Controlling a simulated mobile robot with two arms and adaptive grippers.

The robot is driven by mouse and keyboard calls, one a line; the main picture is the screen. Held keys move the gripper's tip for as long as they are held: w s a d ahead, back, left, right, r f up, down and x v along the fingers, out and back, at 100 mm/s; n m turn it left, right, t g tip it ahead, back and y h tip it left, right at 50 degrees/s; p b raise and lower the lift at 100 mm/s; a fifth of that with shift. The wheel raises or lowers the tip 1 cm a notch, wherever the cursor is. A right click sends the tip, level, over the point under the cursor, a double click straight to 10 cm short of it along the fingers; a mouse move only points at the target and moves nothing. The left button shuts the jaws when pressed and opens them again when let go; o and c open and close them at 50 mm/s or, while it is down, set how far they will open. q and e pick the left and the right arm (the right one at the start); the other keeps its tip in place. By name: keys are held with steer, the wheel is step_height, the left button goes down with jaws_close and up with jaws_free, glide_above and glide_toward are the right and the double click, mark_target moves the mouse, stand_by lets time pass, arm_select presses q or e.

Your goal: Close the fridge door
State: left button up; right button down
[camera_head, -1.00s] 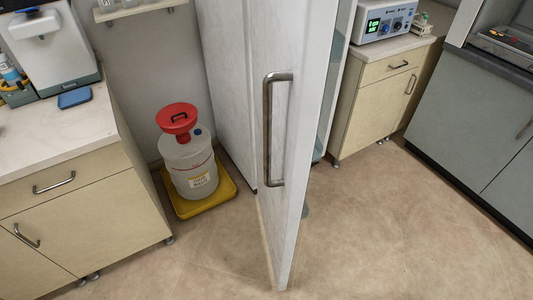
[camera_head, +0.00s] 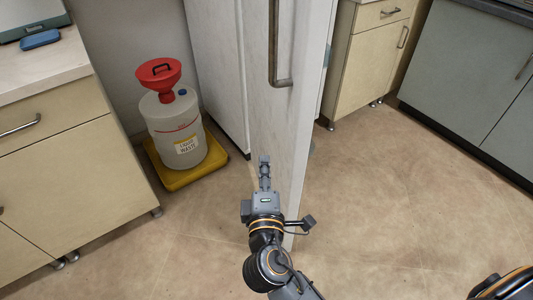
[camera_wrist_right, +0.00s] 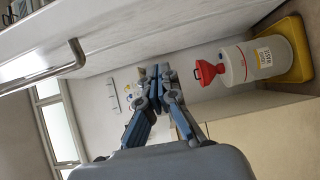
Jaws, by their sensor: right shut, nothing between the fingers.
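The white fridge door (camera_head: 304,120) stands swung open in the head view, its handle side facing left and its edge toward me. Its metal handle (camera_head: 274,50) runs down that side and is cut off at the top. The fridge body (camera_head: 216,60) is behind it to the left. My right gripper (camera_head: 264,160) is shut and empty, below the handle and in front of the door's handle side; contact cannot be told. In the tilted right wrist view, the gripper (camera_wrist_right: 158,75) is clear of the handle (camera_wrist_right: 50,68). My left gripper is out of view.
A waste container with a red funnel (camera_head: 185,130) stands on a yellow tray (camera_head: 175,183) left of the door. Drawer cabinets stand at the left (camera_head: 70,150) and behind the door at the right (camera_head: 365,60). The floor (camera_head: 400,190) right of the door is clear.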

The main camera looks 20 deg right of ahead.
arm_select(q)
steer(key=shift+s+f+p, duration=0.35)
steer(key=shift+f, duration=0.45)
arm_select(e)
steer(key=w+d, duration=0.6)
steer(key=w, duration=0.3)
steer(key=shift+w+d, duration=0.3)
steer(key=shift+w, duration=0.05)
